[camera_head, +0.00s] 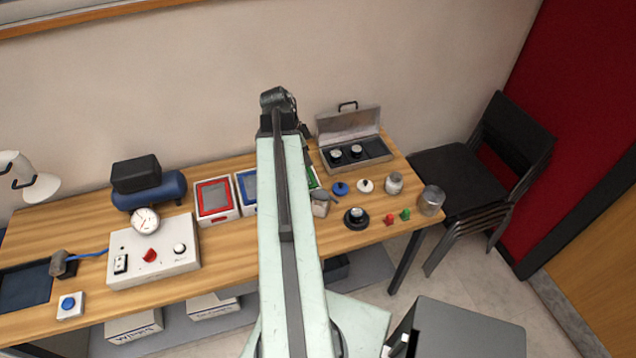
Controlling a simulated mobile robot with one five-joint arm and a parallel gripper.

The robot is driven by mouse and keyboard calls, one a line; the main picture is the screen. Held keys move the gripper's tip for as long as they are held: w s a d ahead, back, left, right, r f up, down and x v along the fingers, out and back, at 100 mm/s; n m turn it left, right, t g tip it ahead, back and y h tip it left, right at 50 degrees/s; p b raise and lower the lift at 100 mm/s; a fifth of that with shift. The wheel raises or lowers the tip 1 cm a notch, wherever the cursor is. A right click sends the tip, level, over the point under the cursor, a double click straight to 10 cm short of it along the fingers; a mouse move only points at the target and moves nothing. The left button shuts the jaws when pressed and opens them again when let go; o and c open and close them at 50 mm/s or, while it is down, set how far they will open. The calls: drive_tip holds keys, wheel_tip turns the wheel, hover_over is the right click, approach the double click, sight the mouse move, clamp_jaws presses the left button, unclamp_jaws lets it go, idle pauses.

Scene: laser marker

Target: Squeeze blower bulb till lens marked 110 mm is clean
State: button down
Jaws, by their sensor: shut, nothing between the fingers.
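The 110 mm marking is too small to read on any lens. I cannot pick out the blower bulb with certainty; it may be hidden by my arm.
A blue cap (341,188), white cap (365,186), jars, and red (389,220) and green (406,214) pieces crowd the right end. Red-rimmed (216,218) and blue-rimmed boxes and a white gauge panel (150,270) stand left. A chair (460,175) is beyond the table.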

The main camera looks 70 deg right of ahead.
sight(319, 191)
drive_tip(key=shift+f, duration=0.1)
drive_tip(key=b+x, duration=1.2)
drive_tip(key=x, duration=0.1)
drive_tip(key=shift+w+a+f+b, duration=0.15)
drive_tip(key=shift+w+a+b, duration=0.1)
drive_tip(key=shift+b, duration=0.15)
drive_tip(key=shift+s+f+b, duration=0.15)
drive_tip(key=shift+f+b, duration=0.2)
wheel_tip(319, 191, down, 2)
drive_tip(key=shift+b, duration=1)
drive_tip(key=shift+a+r, duration=0.1)
drive_tip(key=shift+r, duration=0.2)
drive_tip(key=p+v, duration=1.3)
drive_tip(key=shift+d+r+p, duration=0.35)
drive_tip(key=shift+r+p, duration=0.05)
drive_tip(key=shift+r, duration=0.05)
